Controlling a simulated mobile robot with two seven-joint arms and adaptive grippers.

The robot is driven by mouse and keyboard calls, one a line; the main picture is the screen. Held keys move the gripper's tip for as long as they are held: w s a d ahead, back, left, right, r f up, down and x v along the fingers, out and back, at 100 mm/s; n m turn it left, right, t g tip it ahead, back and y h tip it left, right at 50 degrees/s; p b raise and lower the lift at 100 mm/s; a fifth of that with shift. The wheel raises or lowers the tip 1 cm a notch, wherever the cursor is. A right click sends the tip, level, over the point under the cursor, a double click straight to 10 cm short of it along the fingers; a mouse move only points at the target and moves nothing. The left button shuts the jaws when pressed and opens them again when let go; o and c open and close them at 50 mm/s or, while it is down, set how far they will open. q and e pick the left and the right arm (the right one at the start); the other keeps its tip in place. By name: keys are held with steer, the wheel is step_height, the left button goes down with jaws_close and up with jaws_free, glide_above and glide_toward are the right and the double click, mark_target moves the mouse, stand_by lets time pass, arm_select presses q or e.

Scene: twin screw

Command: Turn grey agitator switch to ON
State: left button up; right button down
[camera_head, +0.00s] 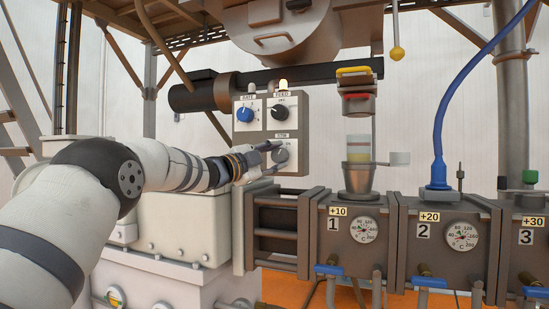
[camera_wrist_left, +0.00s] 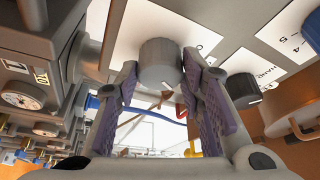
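The grey agitator switch (camera_head: 281,155) is a round knob on the lower right of a light panel (camera_head: 296,130) in the head view. My left gripper (camera_head: 272,159) reaches it from the left, with its fingers spread. In the left wrist view the grey knob (camera_wrist_left: 160,62) sits between the tips of my left gripper (camera_wrist_left: 158,68). The right-hand finger is close to the knob or touching it; I cannot tell which. My right gripper is not in view.
A blue knob (camera_head: 245,114) and a black knob (camera_head: 279,112) sit above the grey one on the same panel. A metal cup (camera_head: 361,178) stands to the right on a heated block marked 1. A dark barrel (camera_head: 192,95) runs behind the panel.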

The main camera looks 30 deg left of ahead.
arm_select(q)
steer(key=shift+o, duration=1.3)
steer(key=v, duration=1.2)
